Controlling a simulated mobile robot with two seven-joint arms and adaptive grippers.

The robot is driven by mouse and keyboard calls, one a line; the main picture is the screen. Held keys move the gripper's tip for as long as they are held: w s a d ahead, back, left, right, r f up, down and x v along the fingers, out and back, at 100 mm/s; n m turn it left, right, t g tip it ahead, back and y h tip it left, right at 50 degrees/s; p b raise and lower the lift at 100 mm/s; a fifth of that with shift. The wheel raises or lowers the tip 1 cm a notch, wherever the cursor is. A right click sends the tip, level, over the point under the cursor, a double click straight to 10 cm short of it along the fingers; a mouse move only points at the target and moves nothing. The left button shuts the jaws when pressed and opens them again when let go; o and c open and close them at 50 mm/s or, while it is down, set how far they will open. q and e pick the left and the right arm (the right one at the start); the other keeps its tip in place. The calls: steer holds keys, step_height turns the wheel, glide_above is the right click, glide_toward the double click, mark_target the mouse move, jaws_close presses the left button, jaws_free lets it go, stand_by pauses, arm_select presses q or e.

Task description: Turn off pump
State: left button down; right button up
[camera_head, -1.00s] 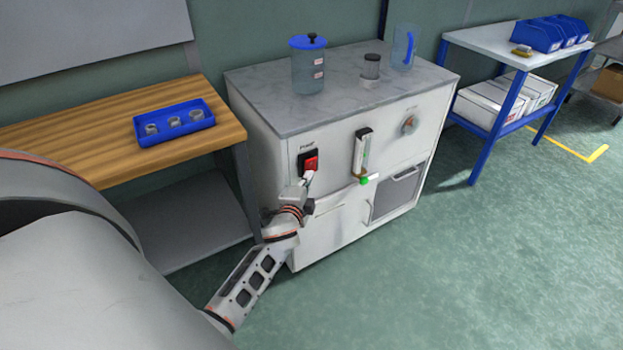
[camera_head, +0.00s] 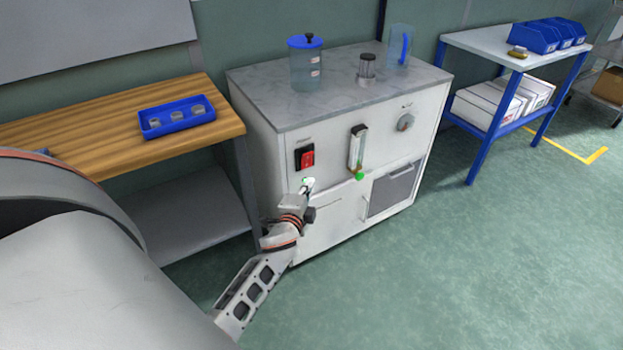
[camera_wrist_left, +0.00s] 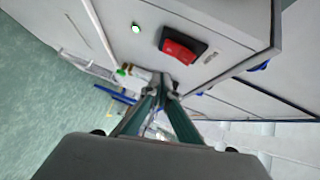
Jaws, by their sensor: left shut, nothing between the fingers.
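The red pump rocker switch (camera_head: 307,158) sits in a black frame on the upper left of the white cabinet's front (camera_head: 330,215). In the left wrist view the switch (camera_wrist_left: 181,48) is at the upper middle, uncovered. My left gripper (camera_head: 309,184) is shut and empty, just below the switch and apart from it. In the wrist view its fingertips (camera_wrist_left: 158,82) meet below the switch. My right gripper is not in view.
A lidded jar (camera_head: 306,66) stands on the cabinet top. A wooden bench (camera_head: 80,150) with a blue tray (camera_head: 177,118) is left.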

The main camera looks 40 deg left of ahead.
arm_select(q)
steer(key=f+v, duration=0.1)
steer(key=v, duration=0.5)
steer(key=shift+s, duration=0.45)
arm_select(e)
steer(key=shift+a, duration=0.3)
arm_select(q)
steer(key=s+d+f+n+g+h+p, duration=0.2)
steer(key=s+d+f+n+h+p, duration=0.1)
steer(key=s+d, duration=0.7)
steer(key=s+d+f+n+g+h+p, duration=0.2)
steer(key=s+d+f+n+h+p, duration=0.1)
steer(key=s+d, duration=0.7)
steer(key=s+n+h+p, duration=0.1)
steer(key=s+h, duration=0.1)
steer(key=s, duration=0.2)
steer(key=shift+d+f+n+h, duration=0.3)
steer(key=shift+d+f+n, duration=0.05)
steer(key=shift+n, duration=0.05)
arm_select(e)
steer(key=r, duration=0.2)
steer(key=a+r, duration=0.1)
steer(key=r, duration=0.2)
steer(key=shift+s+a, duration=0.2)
arm_select(q)
steer(key=shift+w, duration=0.1)
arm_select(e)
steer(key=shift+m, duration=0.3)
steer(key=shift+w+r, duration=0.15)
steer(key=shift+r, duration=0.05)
